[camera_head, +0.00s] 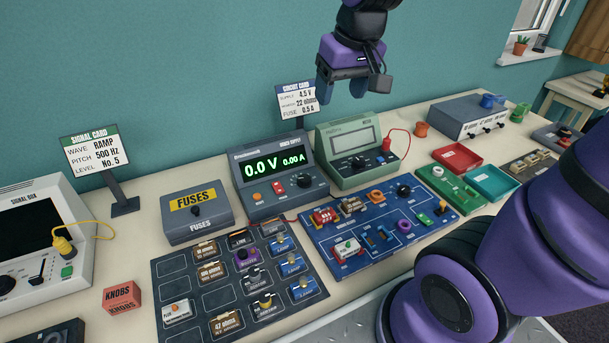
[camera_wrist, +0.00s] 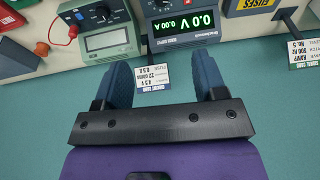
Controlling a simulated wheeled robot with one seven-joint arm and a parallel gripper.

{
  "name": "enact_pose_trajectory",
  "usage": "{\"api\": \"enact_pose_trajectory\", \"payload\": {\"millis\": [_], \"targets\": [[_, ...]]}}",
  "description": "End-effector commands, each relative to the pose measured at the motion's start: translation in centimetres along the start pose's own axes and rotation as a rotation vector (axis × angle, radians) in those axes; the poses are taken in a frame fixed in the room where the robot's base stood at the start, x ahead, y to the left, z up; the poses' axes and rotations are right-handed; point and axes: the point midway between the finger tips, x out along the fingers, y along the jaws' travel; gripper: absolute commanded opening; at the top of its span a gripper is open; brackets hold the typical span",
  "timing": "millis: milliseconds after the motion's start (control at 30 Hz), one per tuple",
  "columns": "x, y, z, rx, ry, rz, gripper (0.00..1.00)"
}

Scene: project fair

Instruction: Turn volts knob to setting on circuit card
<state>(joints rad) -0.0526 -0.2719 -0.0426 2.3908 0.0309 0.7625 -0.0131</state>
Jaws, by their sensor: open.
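The grey power supply (camera_head: 262,205) stands at the back of the table; its green display reads 0.0 V and 0.00 A. A black knob (camera_head: 305,181) sits on its sloped front, right of a red switch; its label is too small to read. The circuit card (camera_head: 297,99) on a stand behind it reads supply 4.5 V, 22 ohms, fuse 0.5 A. My gripper (camera_head: 340,92) is open and empty, high above and behind the supply and meter. The wrist view shows the circuit card (camera_wrist: 153,77) between the fingers and the supply display (camera_wrist: 184,24) upside down.
A green meter (camera_head: 352,165) with a red lead stands right of the supply, and a fuses box (camera_head: 197,225) stands left. A blue circuit board (camera_head: 350,250) and a dark parts board (camera_head: 205,265) lie in front. A signal card (camera_head: 97,153) stands left.

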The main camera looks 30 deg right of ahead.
Motion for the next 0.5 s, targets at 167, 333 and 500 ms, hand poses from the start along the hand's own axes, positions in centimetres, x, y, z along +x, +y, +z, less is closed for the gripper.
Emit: {"api": "enact_pose_trajectory", "payload": {"millis": [167, 333, 500], "targets": [[4.5, -0.1, -2.9, 0.003, -0.067, 0.000, 0.65], [9.2, -0.2, -4.9, 0.004, -0.126, 0.005, 0.65], [14.2, -0.1, -6.5, 0.005, -0.182, 0.015, 0.65]]}}
